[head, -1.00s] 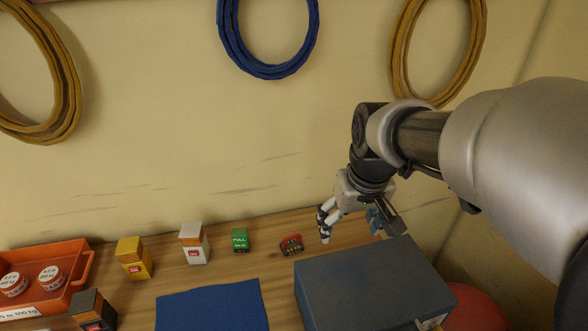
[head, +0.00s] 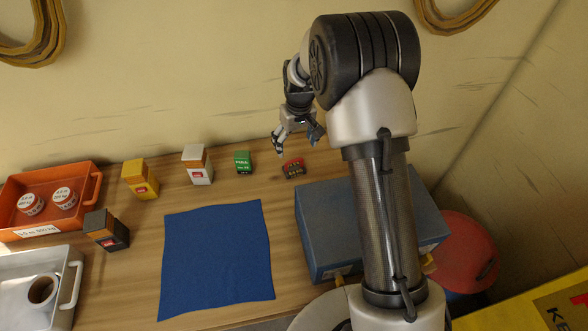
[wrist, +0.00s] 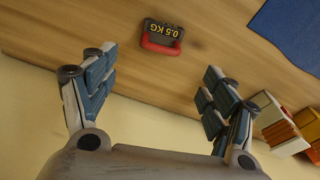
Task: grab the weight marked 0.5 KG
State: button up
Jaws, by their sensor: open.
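The weight marked 0.5 KG (wrist: 163,34) is a small dark block with yellow lettering and a red handle. It lies on the wooden bench top, and its lettering reads upside down in the wrist view. In the head view the weight (head: 293,168) sits just right of a green box and behind the grey-blue case. My gripper (wrist: 152,95) is open and empty, with its fingers spread on either side below the weight in the wrist view. In the head view my gripper (head: 297,144) hangs above the back of the bench, apart from the weight.
Green (head: 243,162), white (head: 197,165), yellow (head: 140,178) and dark (head: 107,230) boxes stand to the left. A blue cloth (head: 216,260) lies mid-bench. The grey-blue case (head: 325,220) is close in front of the weight. An orange tray (head: 86,177) is far left, against the back wall side.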

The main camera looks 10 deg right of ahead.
aim_at(294, 161)
jog(key=f, duration=0.4)
jog(key=shift+w+f+b, duration=0.25)
jog(key=shift+b, duration=0.1)
notch_tip(294, 161, down, 5)
jog(key=shift+w+a+f+b, duration=0.1)
jog(key=shift+w+f+b, duration=0.05)
jog(key=shift+b, duration=0.5)
jog(key=shift+c, duration=0.5)
jog(key=c, duration=1.5)
